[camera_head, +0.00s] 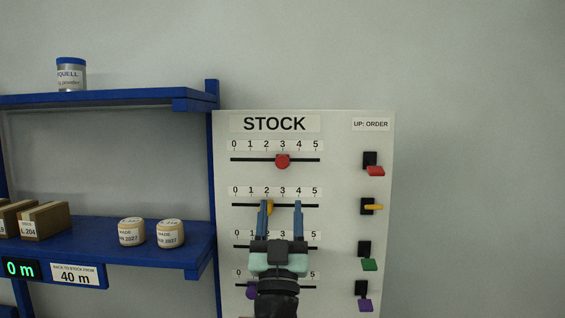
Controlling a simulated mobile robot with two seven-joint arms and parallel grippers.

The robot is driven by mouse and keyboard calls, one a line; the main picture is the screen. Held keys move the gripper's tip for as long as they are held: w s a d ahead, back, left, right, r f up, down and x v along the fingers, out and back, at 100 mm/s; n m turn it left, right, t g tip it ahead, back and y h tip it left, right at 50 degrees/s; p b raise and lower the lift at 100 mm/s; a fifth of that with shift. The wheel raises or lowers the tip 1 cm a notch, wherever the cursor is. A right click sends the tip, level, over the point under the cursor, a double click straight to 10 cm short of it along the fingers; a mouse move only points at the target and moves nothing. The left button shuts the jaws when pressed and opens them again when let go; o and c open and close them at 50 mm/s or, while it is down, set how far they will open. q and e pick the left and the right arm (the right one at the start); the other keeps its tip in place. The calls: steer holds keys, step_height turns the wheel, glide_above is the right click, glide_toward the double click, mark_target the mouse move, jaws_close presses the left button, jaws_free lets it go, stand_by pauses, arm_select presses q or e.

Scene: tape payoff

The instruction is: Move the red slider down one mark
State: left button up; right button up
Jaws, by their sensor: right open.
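The red slider (282,161) is a round knob on the top horizontal track of the white STOCK board (340,215). It sits at mark 3 of a scale running from 0 to 5. My right gripper (281,203) comes up from below, in front of the board. Its two blue fingers are apart, with their tips at the height of the second track, below the red slider. Nothing shows held between them. My left gripper is not in view.
A yellow slider (270,207) near mark 2 is partly behind the left finger. A purple slider (251,292) is low. My gripper hides part of the third track. Red (375,171), yellow, green and purple levers line the right side. Blue shelves (150,248) stand left.

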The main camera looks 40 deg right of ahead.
mark_target(282, 164)
steer(key=p+x, duration=0.4)
steer(key=x, duration=0.6)
steer(key=shift+w+r+p, duration=0.1)
steer(key=shift+w+p, duration=0.05)
steer(key=shift+p, duration=0.2)
steer(key=shift+w+d+r, duration=0.2)
steer(key=shift+w+d, duration=0.05)
steer(key=shift+w, duration=0.05)
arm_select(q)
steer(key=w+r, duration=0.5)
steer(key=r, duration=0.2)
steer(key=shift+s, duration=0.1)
arm_select(e)
steer(key=shift+s, duration=0.1)
jaws_close()
